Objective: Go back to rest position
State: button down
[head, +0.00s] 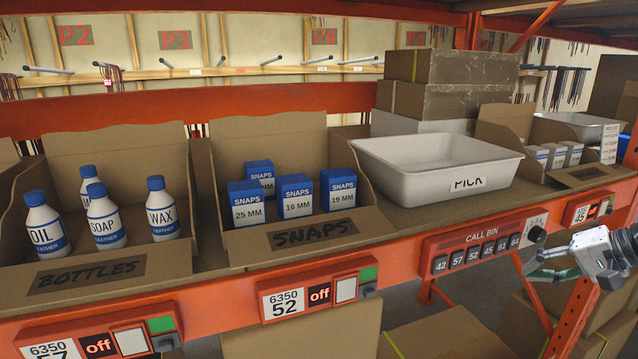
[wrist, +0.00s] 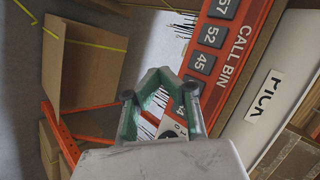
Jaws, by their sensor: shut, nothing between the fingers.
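My gripper (head: 534,264) is at the right of the head view, in front of the orange shelf edge near the call bin panel (head: 485,248). In the wrist view my gripper (wrist: 162,74) shows its green and grey fingers drawn together and empty. A dial (head: 537,235) at the end of the panel is close to it in the head view. The white PICK tray (head: 440,165) stands empty on the shelf and is apart from my gripper.
A BOTTLES bin (head: 95,271) and a SNAPS bin (head: 305,238) with blue-and-white boxes stand left of the tray. Another bin (head: 585,176) with small boxes is at right. Cardboard boxes (head: 443,333) stand below the shelf. An orange upright (head: 574,317) is near my gripper.

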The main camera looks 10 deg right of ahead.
jog(key=s+a+f+n+g+h+b, duration=0.2)
jog(key=a+f+b, duration=0.2)
jog(key=a+f, duration=0.55)
jog(key=s+a+f+n+g+h+b, duration=0.2)
jog(key=a+f+b, duration=0.3)
jog(key=a+f, duration=0.45)
jog(key=s+a+r+n+t+h+p, duration=0.1)
jog(key=s+a+r+n+t, duration=0.2)
jog(key=a, duration=0.7)
jog(key=shift+s+a+r+n+h, duration=0.25)
jog(key=shift+s+r+n, duration=0.6)
jog(key=shift+r, duration=1)
jog(key=shift+s+d, duration=0.1)
jog(key=shift+s, duration=0.05)
